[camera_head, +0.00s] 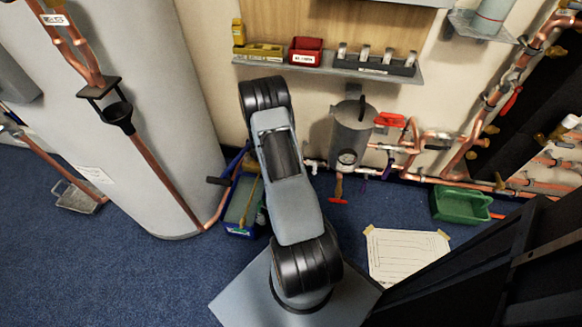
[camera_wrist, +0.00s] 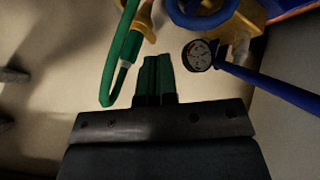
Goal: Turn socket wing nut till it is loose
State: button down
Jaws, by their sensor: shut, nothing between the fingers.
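In the wrist view my gripper (camera_wrist: 159,70) is shut and empty, its two dark green-tinted fingers side by side. I cannot pick out the socket wing nut for certain in either view. Brass fittings (camera_wrist: 243,45) show at the upper right of the wrist view, beside a small round dark-faced part (camera_wrist: 198,56) just right of the fingertips. The fingers appear apart from these parts. In the head view my arm covers the middle of the picture and hides the gripper.
In the wrist view a green bent bar (camera_wrist: 125,50) lies close left of the fingers, and a blue bar (camera_wrist: 275,91) runs at right. In the head view copper pipes (camera_head: 440,180), a grey canister (camera_head: 350,135) and a loaded shelf (camera_head: 330,68) line the wall. A green tray (camera_head: 461,207) is on the floor.

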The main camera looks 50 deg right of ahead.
jog(key=d+f+b, duration=0.6)
jog(key=d+f, duration=0.4)
jog(key=shift+w, duration=0.2)
jog(key=shift+s+r, duration=0.1)
dwell(0.4)
